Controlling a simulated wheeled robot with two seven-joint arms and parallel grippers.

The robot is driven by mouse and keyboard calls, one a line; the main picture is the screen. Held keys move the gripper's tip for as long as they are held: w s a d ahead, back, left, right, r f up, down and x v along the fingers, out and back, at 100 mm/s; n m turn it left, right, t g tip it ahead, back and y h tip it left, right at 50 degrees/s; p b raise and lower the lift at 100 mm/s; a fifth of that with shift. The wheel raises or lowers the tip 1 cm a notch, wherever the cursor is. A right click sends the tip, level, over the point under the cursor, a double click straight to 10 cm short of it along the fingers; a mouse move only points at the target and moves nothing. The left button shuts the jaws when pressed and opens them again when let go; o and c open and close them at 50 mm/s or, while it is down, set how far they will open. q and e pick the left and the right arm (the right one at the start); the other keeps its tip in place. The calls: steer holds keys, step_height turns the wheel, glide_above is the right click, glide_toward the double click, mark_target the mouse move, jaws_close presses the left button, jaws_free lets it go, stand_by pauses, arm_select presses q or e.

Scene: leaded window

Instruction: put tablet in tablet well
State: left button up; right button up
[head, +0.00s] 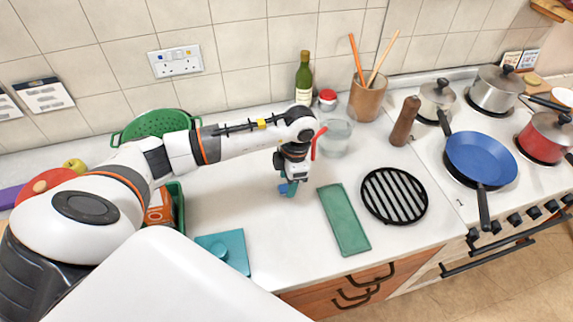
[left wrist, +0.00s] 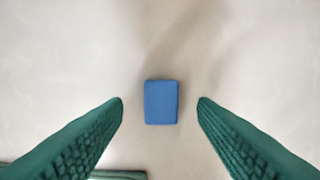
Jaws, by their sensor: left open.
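The tablet, a small blue block (left wrist: 161,102), lies flat on the pale worktop in the left wrist view. In the head view a bit of it (head: 283,188) shows beside my left gripper (head: 291,190). The gripper is open and points down, its green ridged fingers (left wrist: 161,106) apart on either side of the block with gaps. My right gripper is not in view.
A long green tray (head: 343,219) and a black round rack (head: 394,195) lie to the right. A glass bowl (head: 336,137), wine bottle (head: 304,80) and utensil pot (head: 366,101) stand behind. The hob holds a blue pan (head: 481,158). The worktop between the teal piece and gripper is clear.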

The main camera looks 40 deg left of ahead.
arm_select(q)
steer(key=shift+a+f, duration=0.15)
steer(key=shift+f, duration=0.75)
steer(key=shift+c, duration=0.4)
steer(key=c, duration=1.1)
